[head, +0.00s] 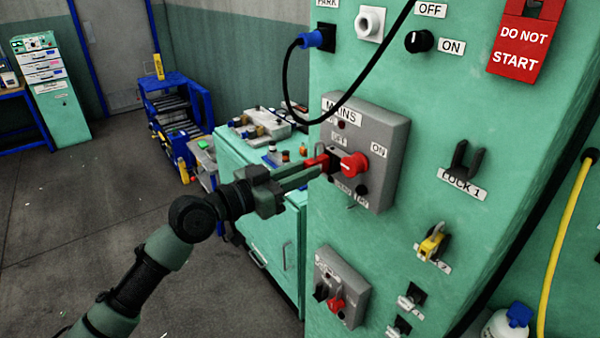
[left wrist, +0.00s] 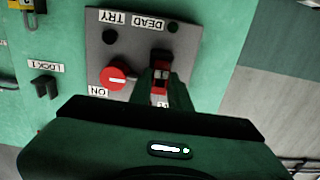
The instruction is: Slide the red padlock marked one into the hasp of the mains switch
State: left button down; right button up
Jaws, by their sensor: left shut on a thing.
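The mains switch is a grey box (head: 388,133) with a red knob (head: 354,166) on the green press cabinet. My left gripper (head: 318,169) is shut on the red padlock (head: 317,161), right at the left side of the box, beside the knob. In the left wrist view, where the labels are upside down, the padlock (left wrist: 158,84) shows between the fingers, in front of the grey plate (left wrist: 138,45). The dark hasp and the shackle are mostly hidden; I cannot tell whether the shackle is in it. The padlock's number is not readable. My right gripper is out of view.
An empty LOCK 1 hook (head: 467,160) and a yellow padlock (head: 431,243) are right of the switch. A black cable (head: 343,121) loops above it. A smaller switch box (head: 342,288) sits below. A green bench (head: 262,190) with small items stands behind my left arm.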

pick_arm(q)
jog(key=shift+b+x, duration=0.35)
jog(key=shift+x, duration=0.95)
jog(key=c, duration=1.3)
grip_release()
jog(key=shift+d, duration=0.1)
jog(key=shift+o, duration=0.2)
jog(key=shift+s+a, duration=0.15)
jog(key=shift+a, duration=0.15)
jog(key=b+v, duration=0.3)
jog(key=v, duration=0.4)
